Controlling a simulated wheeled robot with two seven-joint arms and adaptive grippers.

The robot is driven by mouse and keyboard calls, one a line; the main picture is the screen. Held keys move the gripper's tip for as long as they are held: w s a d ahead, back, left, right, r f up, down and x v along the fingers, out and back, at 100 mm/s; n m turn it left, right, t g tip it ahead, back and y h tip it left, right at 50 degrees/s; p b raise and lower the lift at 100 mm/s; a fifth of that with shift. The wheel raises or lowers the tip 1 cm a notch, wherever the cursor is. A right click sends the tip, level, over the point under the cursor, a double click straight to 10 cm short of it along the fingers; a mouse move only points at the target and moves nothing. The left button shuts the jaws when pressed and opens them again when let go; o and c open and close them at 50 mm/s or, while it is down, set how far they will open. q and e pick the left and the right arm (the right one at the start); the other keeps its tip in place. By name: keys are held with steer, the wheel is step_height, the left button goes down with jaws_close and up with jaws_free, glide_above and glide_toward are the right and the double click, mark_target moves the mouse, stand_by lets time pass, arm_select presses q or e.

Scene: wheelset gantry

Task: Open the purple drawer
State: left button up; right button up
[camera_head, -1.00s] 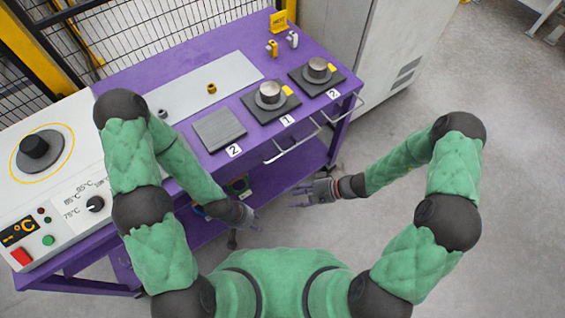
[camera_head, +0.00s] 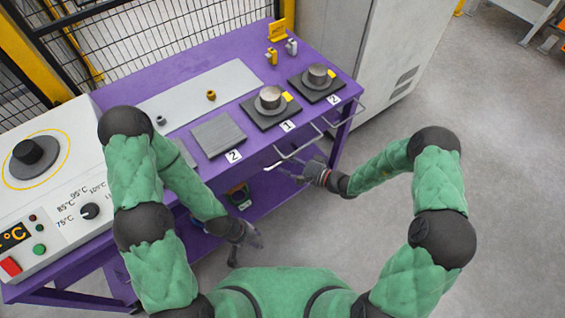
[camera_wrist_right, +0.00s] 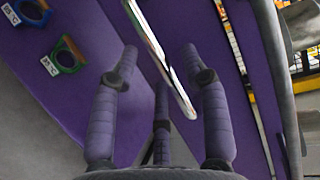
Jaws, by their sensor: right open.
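The purple workbench (camera_head: 118,84) has a purple front edge with two silver bar handles. The nearer handle (camera_head: 292,154) is below the plate labelled 1, and the other handle (camera_head: 346,116) is further right. The drawer front looks flush with the bench. My right gripper (camera_head: 293,175) is open just below the nearer handle. In the right wrist view its fingers (camera_wrist_right: 160,58) are spread, and a silver bar handle (camera_wrist_right: 158,40) runs between the two upper ones; contact is unclear. My left gripper (camera_head: 247,246) hangs low in front of the bench, its fingers small and unclear.
Black plates with metal cylinders (camera_head: 270,98) and a grey plate (camera_head: 218,134) lie on the bench top. Coloured rings (camera_wrist_right: 66,55) sit on the lower shelf. A heater box (camera_head: 60,190) stands left.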

arm_select(q)
steer(key=shift+f, duration=0.35)
arm_select(e)
steer(key=shift+x, duration=1.2)
jaws_close()
steer(key=shift+s+d, duration=0.1)
